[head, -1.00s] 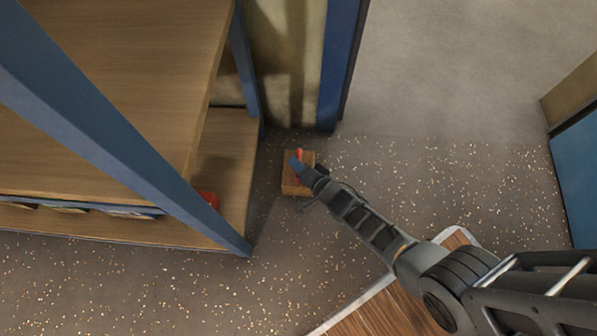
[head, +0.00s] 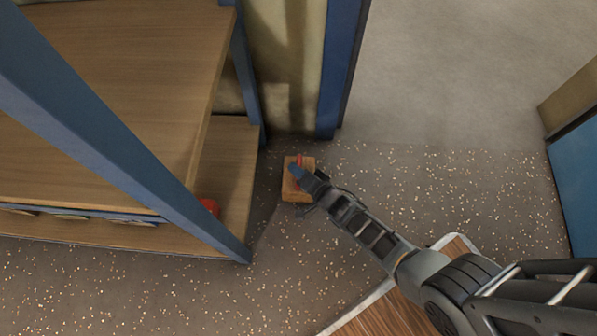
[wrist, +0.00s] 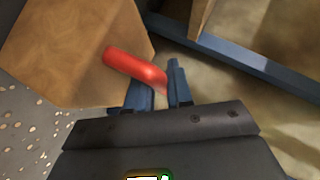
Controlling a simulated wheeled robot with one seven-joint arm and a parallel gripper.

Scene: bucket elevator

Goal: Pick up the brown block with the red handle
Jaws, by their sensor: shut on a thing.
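The brown block (head: 298,194) is just right of the wooden shelf, near the foot of the beige panel in the head view. I cannot tell whether it touches the floor. Its red handle (head: 299,159) is on top. In the wrist view the block (wrist: 75,45) fills the upper left, and the red handle (wrist: 135,69) runs from it down between my fingers. My gripper (wrist: 160,90), with blue fingers, is shut on the handle. In the head view my gripper (head: 297,172) covers part of the block's top.
A blue-framed wooden shelf (head: 110,100) stands on the left, with a red object (head: 209,206) on its lower board. A blue post (head: 335,70) rises behind the block. Speckled floor (head: 420,190) lies open to the right. A wood-topped platform (head: 375,312) is at the bottom.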

